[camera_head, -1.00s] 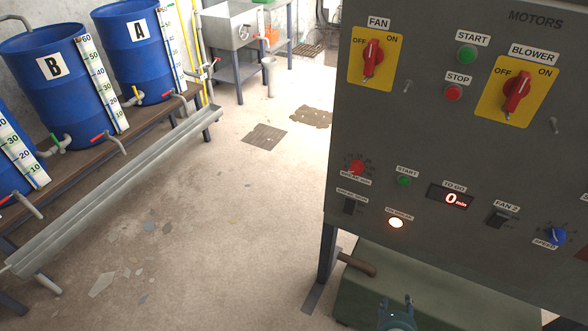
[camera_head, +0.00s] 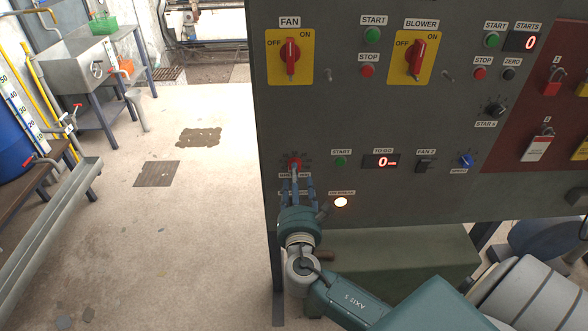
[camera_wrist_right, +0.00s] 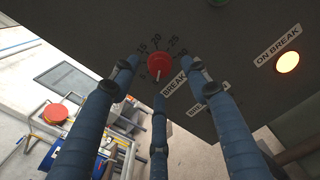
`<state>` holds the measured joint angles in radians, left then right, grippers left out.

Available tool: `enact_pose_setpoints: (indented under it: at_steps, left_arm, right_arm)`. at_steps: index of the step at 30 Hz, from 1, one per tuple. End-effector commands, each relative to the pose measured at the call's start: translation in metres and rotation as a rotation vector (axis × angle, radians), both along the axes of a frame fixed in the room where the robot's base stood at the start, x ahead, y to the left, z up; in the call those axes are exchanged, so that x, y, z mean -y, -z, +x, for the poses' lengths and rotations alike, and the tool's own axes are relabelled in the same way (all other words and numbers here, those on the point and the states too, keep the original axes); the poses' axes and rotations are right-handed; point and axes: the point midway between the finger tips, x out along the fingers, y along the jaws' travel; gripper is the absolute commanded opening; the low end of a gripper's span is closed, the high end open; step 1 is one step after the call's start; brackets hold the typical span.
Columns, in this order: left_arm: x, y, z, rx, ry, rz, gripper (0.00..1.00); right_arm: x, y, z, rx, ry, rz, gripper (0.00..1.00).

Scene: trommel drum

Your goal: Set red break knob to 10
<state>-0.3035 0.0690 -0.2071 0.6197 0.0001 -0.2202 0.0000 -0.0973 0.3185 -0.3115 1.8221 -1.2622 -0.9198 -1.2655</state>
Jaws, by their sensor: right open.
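The red break knob (camera_head: 295,162) is on the lower left of the grey control panel (camera_head: 345,110). It also shows in the right wrist view (camera_wrist_right: 160,67) as a round red knob with a pale pointer line, with the numbers 15, 20 and 25 legible around it. My right gripper (camera_head: 297,180) is open just below the knob, its blue fingers pointing at it. In the wrist view the fingers spread around the knob's line of sight, and no contact is clear. The fingers partly hide the label and switch below. My left gripper is not in view.
A lit "ON BREAK" lamp (camera_head: 341,202) and a green start button (camera_head: 341,161) sit right of the knob. The "TO GO" display (camera_head: 381,161) reads 0. A long metal trough (camera_head: 40,235) stands left, with open floor between.

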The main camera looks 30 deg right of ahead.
Motion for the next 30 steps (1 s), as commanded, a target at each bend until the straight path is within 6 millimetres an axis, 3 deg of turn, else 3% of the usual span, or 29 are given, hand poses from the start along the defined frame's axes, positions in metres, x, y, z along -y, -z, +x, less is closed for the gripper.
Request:
enact_pose_setpoints:
  at_steps: [7,19,26,30]
  left_arm:
    - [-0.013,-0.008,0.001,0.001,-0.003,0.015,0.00]
    - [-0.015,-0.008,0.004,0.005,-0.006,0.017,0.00]
    - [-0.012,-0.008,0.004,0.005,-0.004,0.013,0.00]
    - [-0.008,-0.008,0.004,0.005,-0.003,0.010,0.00]
  right_arm:
    - [0.018,-0.001,0.030,-0.001,0.001,0.002,0.46]
    - [0.022,0.001,0.036,0.000,-0.001,0.004,0.46]
    - [0.022,0.001,0.036,-0.001,-0.001,0.003,0.02]
    - [0.022,0.001,0.036,0.001,0.000,0.005,0.02]
